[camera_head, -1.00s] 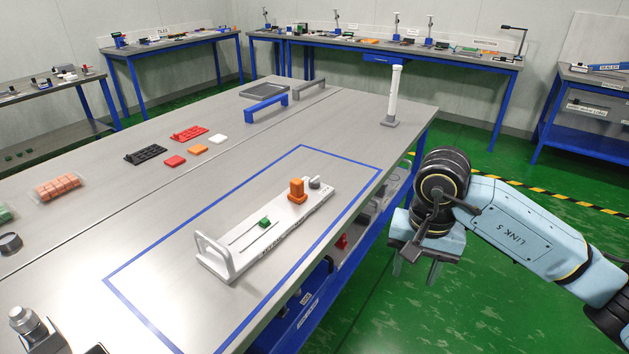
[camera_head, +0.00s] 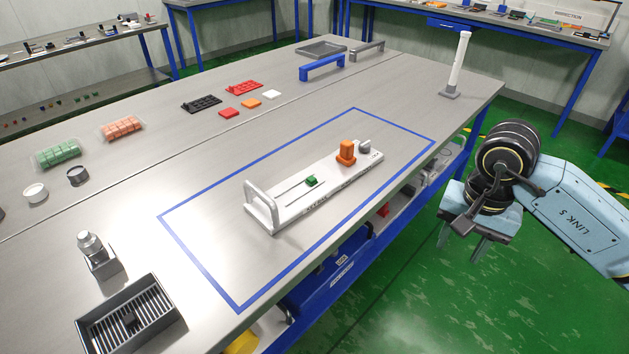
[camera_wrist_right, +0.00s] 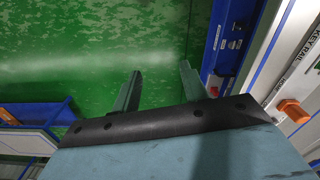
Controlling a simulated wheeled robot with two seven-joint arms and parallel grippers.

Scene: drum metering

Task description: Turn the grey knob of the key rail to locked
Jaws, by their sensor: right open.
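The white key rail (camera_head: 325,188) lies on the table inside the blue outline. It has a handle (camera_head: 261,205) at its left end, a green slider (camera_head: 311,181) in a slot, an orange knob (camera_head: 346,152) and a small grey knob (camera_head: 364,146) near its right end. My right gripper (camera_head: 468,244) is open and empty, off the table's right edge and apart from the rail. In the right wrist view its two fingers (camera_wrist_right: 160,88) point over the green floor, with part of the key rail (camera_wrist_right: 313,60) and the orange knob (camera_wrist_right: 293,111) at the right. My left gripper is out of view.
A white post (camera_head: 458,65) stands at the table's far right corner. A blue handle (camera_head: 321,67), coloured tiles (camera_head: 229,114) and a dark slotted tray (camera_head: 130,318) are on the table. Table space around the rail is clear. The blue under-shelf (camera_head: 340,270) holds bins.

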